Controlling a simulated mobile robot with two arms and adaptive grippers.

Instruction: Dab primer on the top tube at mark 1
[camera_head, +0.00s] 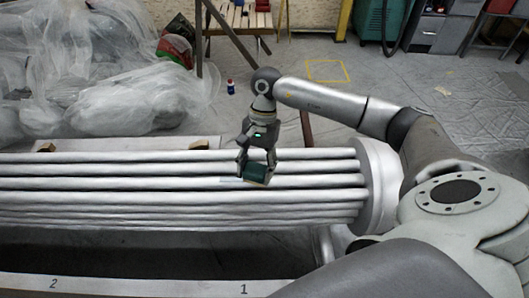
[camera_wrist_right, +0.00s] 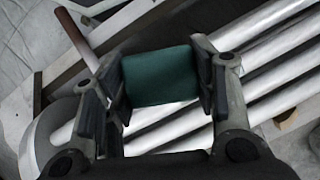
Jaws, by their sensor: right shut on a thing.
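A bundle of silvery tubes (camera_head: 120,190) runs across the head view from the left edge to a round grey end plate (camera_head: 377,185). The tubes also show in the right wrist view (camera_wrist_right: 275,85). A pale rail (camera_head: 150,286) in front carries the marks 2 (camera_head: 54,284) and 1 (camera_head: 243,289). My right gripper (camera_head: 257,168) is shut on a dark green block (camera_wrist_right: 160,75), seen between both fingers in the wrist view. The block is over the upper tubes, a little right of mark 1; I cannot tell whether it touches them. My left gripper is not in view.
Clear plastic sheeting (camera_head: 75,75) covers bulky things at the back left. A small blue bottle (camera_head: 231,87) stands on the floor behind the tubes. A wooden stool (camera_head: 240,18) and a green cabinet (camera_head: 382,22) stand at the back. The floor around the yellow square (camera_head: 327,71) is free.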

